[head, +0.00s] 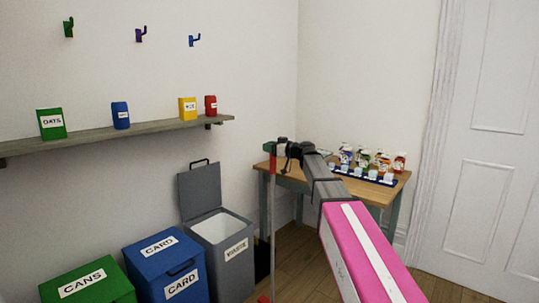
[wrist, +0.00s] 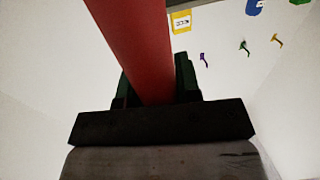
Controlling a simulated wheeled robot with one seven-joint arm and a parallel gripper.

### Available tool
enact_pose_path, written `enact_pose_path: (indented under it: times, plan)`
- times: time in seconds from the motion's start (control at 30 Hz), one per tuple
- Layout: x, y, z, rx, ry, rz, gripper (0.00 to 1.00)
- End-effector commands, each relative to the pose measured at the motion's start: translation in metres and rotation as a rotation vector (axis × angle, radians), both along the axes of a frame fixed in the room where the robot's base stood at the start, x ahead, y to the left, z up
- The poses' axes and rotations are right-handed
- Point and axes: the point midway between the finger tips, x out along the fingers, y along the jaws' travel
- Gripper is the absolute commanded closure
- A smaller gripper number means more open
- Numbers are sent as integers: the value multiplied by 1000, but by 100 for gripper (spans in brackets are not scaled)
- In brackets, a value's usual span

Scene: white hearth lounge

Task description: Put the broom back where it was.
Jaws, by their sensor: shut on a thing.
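My gripper (head: 277,148) is at the end of my outstretched arm, right of the middle of the head view. It is shut on the broom, whose thin upright handle (head: 271,215) hangs below it with red at the top and near the bottom of the picture. In the wrist view the red handle (wrist: 138,45) runs between the dark green fingers of my gripper (wrist: 158,85). The broom's lower end is out of the picture. On the wall are a green hook (head: 68,27), a purple hook (head: 140,34) and a blue hook (head: 193,40), all bare.
A shelf (head: 150,131) with several packages is below the hooks. Under it stand a green cans bin (head: 85,286), a blue card bin (head: 165,262) and a grey waste bin (head: 220,235) with its lid up. A table (head: 385,190) with cartons and cups is behind my arm.

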Motion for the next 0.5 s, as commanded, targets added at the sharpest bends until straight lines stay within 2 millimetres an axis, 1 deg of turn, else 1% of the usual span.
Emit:
enact_pose_path:
  times: [0.1, 0.2, 0.5]
  plan:
    - [0, 0, -17, 0, 3, -1, 100]
    - [0, 0, -27, 0, 1, -1, 100]
    - [0, 0, -29, 1, 0, -1, 100]
